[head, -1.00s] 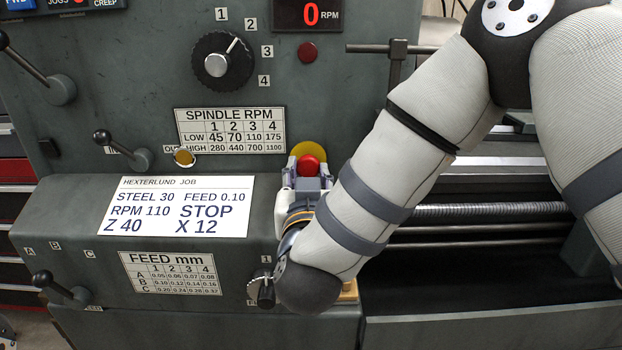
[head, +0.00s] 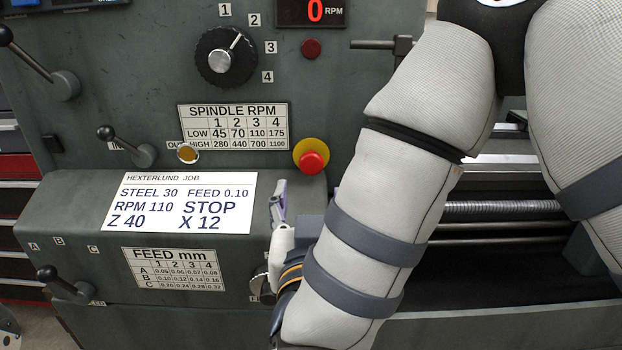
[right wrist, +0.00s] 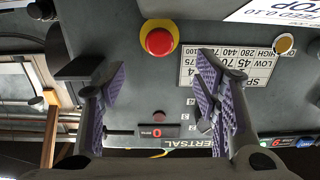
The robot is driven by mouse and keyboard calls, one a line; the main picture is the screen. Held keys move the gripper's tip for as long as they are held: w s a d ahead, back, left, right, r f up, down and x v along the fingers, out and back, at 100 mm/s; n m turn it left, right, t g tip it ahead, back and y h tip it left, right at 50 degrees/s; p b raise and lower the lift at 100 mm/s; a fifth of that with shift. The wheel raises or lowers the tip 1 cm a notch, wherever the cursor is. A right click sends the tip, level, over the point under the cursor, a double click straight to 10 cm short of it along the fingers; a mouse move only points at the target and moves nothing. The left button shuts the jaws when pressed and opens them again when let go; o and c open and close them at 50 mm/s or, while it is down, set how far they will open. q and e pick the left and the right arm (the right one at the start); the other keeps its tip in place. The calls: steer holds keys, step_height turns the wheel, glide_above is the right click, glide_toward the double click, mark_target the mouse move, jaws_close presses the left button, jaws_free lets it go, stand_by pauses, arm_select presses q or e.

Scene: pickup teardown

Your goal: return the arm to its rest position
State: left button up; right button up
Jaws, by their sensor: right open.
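My right arm comes in from the right in the head view and reaches down across the front of the lathe. My right gripper (head: 290,205) is in front of the lathe's lower ledge, below the emergency stop, partly hidden by my forearm. In the right wrist view my right gripper (right wrist: 158,88) is open and empty, its two purple-padded fingers spread apart. The red emergency stop button (head: 313,162) on its yellow disc stands clear of the fingers. It also shows in the right wrist view (right wrist: 159,41), beyond the gap between the fingertips. My left gripper is not in view.
The lathe's panel has a speed knob (head: 226,56), black-knobbed levers (head: 126,143) and a brass button (head: 188,153). A white job card (head: 179,203) lies on the sloping ledge. The lead screw (head: 500,209) runs to the right behind my arm.

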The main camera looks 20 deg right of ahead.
steer(key=v, duration=0.3)
steer(key=shift+f, duration=0.1)
steer(key=s+d+f+n+g+y, duration=0.1)
steer(key=s+f+g, duration=0.15)
steer(key=f, duration=0.45)
steer(key=s+d+f+g+y+p, duration=0.1)
steer(key=s+f+g+y, duration=0.15)
steer(key=f, duration=0.55)
steer(key=s+d+f+n+g+y, duration=0.1)
steer(key=s+f+g, duration=0.15)
steer(key=f, duration=0.45)
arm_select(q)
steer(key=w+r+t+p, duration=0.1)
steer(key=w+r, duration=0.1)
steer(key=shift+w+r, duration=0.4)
arm_select(e)
steer(key=s+d+f+g, duration=0.2)
steer(key=s+f+g, duration=0.2)
steer(key=s, duration=0.5)
steer(key=s+d+f+g, duration=0.3)
steer(key=s+f+g, duration=0.1)
steer(key=s, duration=0.6)
steer(key=s+d+f+g, duration=0.3)
steer(key=s+f+g, duration=0.1)
steer(key=s, duration=0.6)
steer(key=shift+s+d+n, duration=0.15)
steer(key=shift+d+n, duration=0.05)
steer(key=shift+n, duration=0.2)
steer(key=shift+g+y, duration=0.25)
